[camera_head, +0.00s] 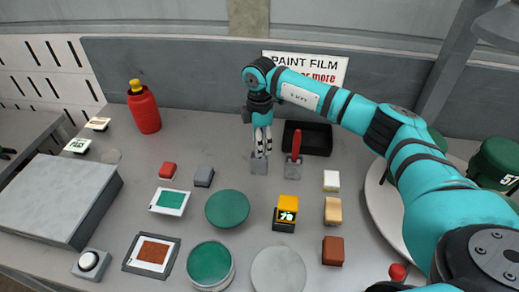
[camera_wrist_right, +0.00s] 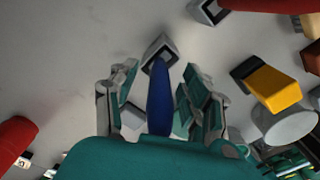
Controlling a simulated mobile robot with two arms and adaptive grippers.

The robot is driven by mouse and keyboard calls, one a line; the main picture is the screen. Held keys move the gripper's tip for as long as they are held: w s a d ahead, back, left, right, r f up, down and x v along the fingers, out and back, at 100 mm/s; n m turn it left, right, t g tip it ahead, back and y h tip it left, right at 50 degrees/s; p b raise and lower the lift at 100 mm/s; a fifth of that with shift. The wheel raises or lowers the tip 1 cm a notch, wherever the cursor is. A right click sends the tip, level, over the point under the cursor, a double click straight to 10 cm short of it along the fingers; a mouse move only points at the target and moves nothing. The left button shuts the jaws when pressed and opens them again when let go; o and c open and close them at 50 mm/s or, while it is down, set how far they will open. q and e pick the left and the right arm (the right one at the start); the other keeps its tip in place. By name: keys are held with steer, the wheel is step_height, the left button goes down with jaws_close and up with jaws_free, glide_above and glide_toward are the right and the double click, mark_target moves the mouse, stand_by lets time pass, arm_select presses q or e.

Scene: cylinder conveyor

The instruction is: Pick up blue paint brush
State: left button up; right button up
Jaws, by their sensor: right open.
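The blue paint brush (camera_wrist_right: 160,98) shows in the right wrist view, its handle between the two fingers of my right gripper (camera_wrist_right: 157,100). Its lower end meets a small square grey holder (camera_wrist_right: 160,50). The fingers stand open with gaps on both sides of the handle. In the head view my right gripper (camera_head: 262,150) points down over the grey holder (camera_head: 259,165), at the back middle of the table. The brush is hidden there by the gripper. My left gripper is not in view.
A red brush (camera_head: 296,145) stands in its own holder just right of the gripper. A black tray (camera_head: 316,138) lies behind it. A yellow-and-black block (camera_head: 287,212) and a green disc (camera_head: 227,208) lie nearer the front. A red bottle (camera_head: 144,108) stands back left.

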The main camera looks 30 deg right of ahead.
jaws_close()
steer(key=shift+r, duration=0.1)
stand_by(0.3)
